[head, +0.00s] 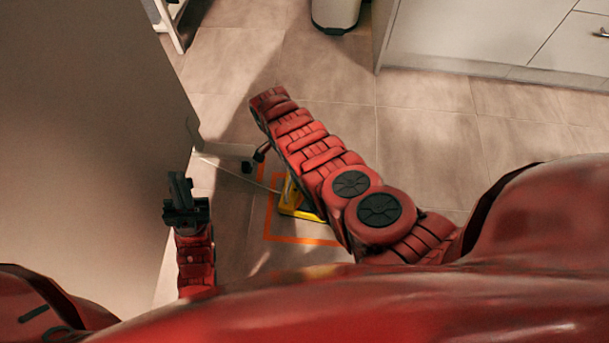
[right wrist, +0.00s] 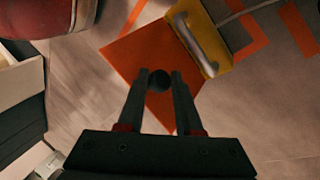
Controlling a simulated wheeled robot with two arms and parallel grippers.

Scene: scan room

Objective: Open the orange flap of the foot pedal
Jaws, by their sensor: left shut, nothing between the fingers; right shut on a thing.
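The yellow foot pedal (head: 289,203) is on the floor in the head view, partly hidden behind my right arm. In the right wrist view the yellow pedal body (right wrist: 211,62) has a grey curved bar. Its orange flap (right wrist: 130,52) is a flat panel spread beside the body; its exact tilt is hard to tell. My right gripper (right wrist: 160,88) is shut on a dark round knob (right wrist: 159,77) that shows in front of the flap. In the head view my right arm hides this grip. My left gripper (head: 180,190) is shut and empty, left of the pedal.
Orange tape (head: 300,240) frames the pedal on the tiled floor. White cabinets (head: 480,35) and a bin (head: 335,12) are at the back. Floor to the right is clear.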

